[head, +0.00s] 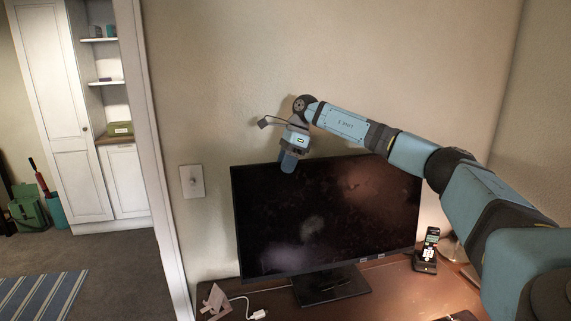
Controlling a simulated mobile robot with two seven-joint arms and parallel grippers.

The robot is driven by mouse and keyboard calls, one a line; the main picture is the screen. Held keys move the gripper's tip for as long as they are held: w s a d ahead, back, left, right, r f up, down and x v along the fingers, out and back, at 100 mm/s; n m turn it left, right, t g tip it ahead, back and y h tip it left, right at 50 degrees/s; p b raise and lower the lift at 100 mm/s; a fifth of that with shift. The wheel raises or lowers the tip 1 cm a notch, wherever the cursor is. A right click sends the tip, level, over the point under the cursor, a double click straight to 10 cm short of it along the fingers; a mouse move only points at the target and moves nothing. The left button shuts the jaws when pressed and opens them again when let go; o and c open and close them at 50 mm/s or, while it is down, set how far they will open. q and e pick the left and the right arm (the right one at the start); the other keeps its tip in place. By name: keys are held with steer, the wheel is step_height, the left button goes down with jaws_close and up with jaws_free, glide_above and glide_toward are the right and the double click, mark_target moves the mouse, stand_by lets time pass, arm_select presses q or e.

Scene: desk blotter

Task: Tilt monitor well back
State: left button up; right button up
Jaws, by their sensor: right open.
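The monitor (325,215) is a wide dark screen with a thin black frame. It stands on a black base (330,286) on the brown desk in the head view. My right arm comes in from the right and reaches over the monitor. My right gripper (288,162) points down at the monitor's top edge, left of its middle. Its fingers overlap the top edge in the picture; I cannot tell whether they touch it. The gap between the fingers is hard to see from this side. My left gripper is not in the picture.
A black phone on a dock (428,250) stands on the desk right of the monitor. A pinkish angular object (215,302) and a white cable plug (258,314) lie at the left. The wall (215,100) rises close behind the monitor.

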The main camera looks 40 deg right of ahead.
steer(key=shift+f, duration=0.25)
steer(key=shift+a, duration=0.1)
jaws_close()
steer(key=shift+w+r, duration=0.15)
steer(key=w+d+p, duration=0.2)
steer(key=w, duration=0.1)
steer(key=shift+w+f, duration=0.2)
steer(key=shift+w, duration=0.05)
